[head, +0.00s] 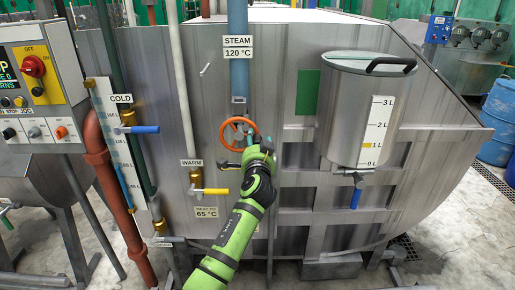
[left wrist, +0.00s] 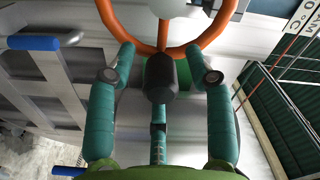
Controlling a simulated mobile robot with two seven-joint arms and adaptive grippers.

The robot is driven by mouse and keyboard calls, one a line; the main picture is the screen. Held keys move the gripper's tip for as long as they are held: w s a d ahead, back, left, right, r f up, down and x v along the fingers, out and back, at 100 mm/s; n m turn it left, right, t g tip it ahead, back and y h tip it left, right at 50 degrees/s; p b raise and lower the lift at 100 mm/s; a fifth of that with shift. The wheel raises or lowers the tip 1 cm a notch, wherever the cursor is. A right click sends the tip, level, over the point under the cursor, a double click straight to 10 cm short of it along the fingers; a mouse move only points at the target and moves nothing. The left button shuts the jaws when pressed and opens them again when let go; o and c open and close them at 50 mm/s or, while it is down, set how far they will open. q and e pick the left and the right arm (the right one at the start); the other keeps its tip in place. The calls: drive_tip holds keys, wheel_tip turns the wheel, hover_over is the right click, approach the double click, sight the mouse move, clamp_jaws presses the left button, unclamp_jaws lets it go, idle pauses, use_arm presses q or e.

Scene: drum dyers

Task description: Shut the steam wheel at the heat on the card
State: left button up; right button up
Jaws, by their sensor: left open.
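The orange steam wheel (head: 223,128) is on the blue pipe under the sign "STEAM 120 °C" (head: 238,48) in the head view. The card "HEAT TO 65 °C" (head: 206,212) is on the vat front, below the yellow-handled WARM tap (head: 213,191). My left gripper (head: 257,143) is just right of and below the wheel and hides part of its lower right. In the left wrist view the wheel rim (left wrist: 222,22) arches beyond my spread green fingers (left wrist: 161,60). The fingers are open with nothing held; whether they touch the rim I cannot tell. My right gripper is not in view.
The control panel (head: 32,80) with a red knob is at the left. The COLD tap with a blue handle (head: 142,129) and a scaled gauge strip (head: 117,150) are left of the wheel. A steel measuring can (head: 345,110) hangs to the right. Blue drums (head: 499,110) stand far right.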

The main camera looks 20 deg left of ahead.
use_arm(q)
drive_tip(key=v, duration=1.2)
drive_tip(key=s+d+f+g+h, duration=0.1)
drive_tip(key=s+f+g+h, duration=0.15)
drive_tip(key=f, duration=1.35)
drive_tip(key=s+d+f+g+h, duration=0.1)
drive_tip(key=s+f+g, duration=0.2)
drive_tip(key=f, duration=1.3)
drive_tip(key=s+a+f+n+g+h+b, duration=0.15)
drive_tip(key=s+f+g, duration=0.35)
drive_tip(key=s+f, duration=1.3)
drive_tip(key=s+a+f+n+g, duration=0.1)
drive_tip(key=s+f, duration=0.4)
drive_tip(key=s, duration=0.5)
drive_tip(key=s+a+f+n+g, duration=0.2)
drive_tip(key=s+f, duration=0.3)
drive_tip(key=s, duration=0.5)
drive_tip(key=s+a+f+n+g, duration=0.1)
drive_tip(key=s+a+f+g, duration=0.2)
drive_tip(key=s, duration=0.8)
wheel_tip(320, 180, down, 3)
drive_tip(key=shift+a+r, duration=0.15)
drive_tip(key=shift+a, duration=0.25)
